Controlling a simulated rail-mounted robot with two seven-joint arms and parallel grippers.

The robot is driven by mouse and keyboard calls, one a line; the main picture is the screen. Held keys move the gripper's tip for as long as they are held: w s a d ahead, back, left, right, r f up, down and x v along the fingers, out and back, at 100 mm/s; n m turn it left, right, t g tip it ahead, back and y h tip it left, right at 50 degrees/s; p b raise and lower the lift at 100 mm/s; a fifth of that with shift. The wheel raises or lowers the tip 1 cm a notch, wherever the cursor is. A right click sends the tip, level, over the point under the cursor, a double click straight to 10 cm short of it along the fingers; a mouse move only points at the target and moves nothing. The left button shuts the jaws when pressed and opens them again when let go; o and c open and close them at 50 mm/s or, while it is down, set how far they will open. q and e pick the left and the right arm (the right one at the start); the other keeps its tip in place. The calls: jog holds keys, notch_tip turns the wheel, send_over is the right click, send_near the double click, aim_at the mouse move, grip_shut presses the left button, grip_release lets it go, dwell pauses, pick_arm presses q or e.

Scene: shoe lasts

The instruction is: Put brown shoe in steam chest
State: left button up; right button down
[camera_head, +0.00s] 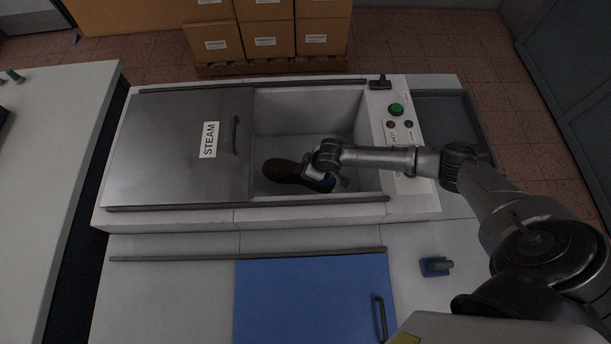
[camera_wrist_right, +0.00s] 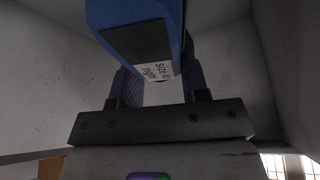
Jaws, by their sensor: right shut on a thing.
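The brown shoe (camera_head: 286,171) is inside the open right part of the steam chest (camera_head: 410,184), low in the chamber, its toe to the left. Whether it touches the chamber floor I cannot tell. A blue last (camera_head: 329,182) shows at its heel end; in the right wrist view the last (camera_wrist_right: 172,14) carries a white label. My right gripper (camera_head: 324,180) is shut on the last, its fingers (camera_wrist_right: 162,84) on either side. The steel lid (camera_head: 165,150), marked STEAM, covers the left part of the chest. My left gripper is not in view.
A control panel with a green button (camera_head: 396,109) is right of the opening. In front lie a blue lid (camera_head: 310,300) with a handle and a small blue block (camera_head: 435,266). Cardboard boxes (camera_head: 265,42) stand behind. A pale table (camera_head: 50,150) is at left.

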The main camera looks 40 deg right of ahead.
aim_at(309, 183)
jog(key=f, duration=0.2)
jog(key=f+b, duration=0.1)
jog(key=f, duration=0.2)
jog(key=shift+s+a+f, duration=0.15)
jog(key=shift+a, duration=0.05)
jog(key=shift+f+b, duration=0.65)
jog(key=shift+f, duration=1.8)
jog(key=c, duration=0.6)
grip_release()
